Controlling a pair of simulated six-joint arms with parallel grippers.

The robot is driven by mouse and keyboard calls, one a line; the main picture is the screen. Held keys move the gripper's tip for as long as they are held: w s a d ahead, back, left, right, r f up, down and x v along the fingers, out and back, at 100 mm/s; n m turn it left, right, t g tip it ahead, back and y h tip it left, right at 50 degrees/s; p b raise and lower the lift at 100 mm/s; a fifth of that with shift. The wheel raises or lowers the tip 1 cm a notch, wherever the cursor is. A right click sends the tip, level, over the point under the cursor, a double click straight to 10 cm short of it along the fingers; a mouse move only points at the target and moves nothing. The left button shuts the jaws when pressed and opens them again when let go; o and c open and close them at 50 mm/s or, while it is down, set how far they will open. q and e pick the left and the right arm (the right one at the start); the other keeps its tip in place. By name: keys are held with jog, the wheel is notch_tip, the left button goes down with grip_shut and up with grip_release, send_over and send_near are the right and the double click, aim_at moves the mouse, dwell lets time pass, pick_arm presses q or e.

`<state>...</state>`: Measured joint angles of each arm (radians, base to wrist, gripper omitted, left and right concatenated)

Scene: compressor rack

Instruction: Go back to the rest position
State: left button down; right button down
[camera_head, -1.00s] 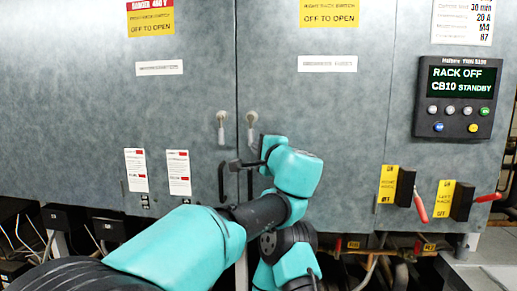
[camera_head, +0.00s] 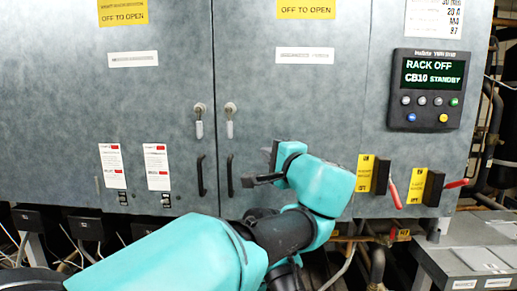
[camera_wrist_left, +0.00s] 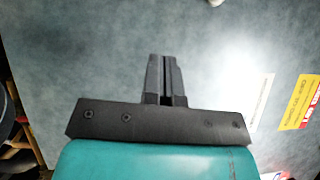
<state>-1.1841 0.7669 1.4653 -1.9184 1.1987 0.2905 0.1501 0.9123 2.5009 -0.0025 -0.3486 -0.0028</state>
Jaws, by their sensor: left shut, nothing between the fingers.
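My left gripper (camera_head: 262,168) is in front of the right cabinet door, just right of that door's black handle (camera_head: 230,174). In the left wrist view its two black fingers (camera_wrist_left: 166,78) are together with nothing between them, and the grey metal face lies beyond. Both cabinet doors look closed. Their keyed latches (camera_head: 199,122) hang side by side near the seam. My right gripper is not in view.
A control panel (camera_head: 428,90) reads "RACK OFF" and "CB10 STANDBY". Two red-handled switches (camera_head: 382,178) with yellow labels sit below it. A grey bench (camera_head: 470,255) stands at the lower right. Pipes and cables run under the cabinet.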

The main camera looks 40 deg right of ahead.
pick_arm(q)
jog(key=shift+s+a+f, duration=0.1)
jog(key=shift+s+a, duration=0.05)
jog(key=shift+s, duration=0.75)
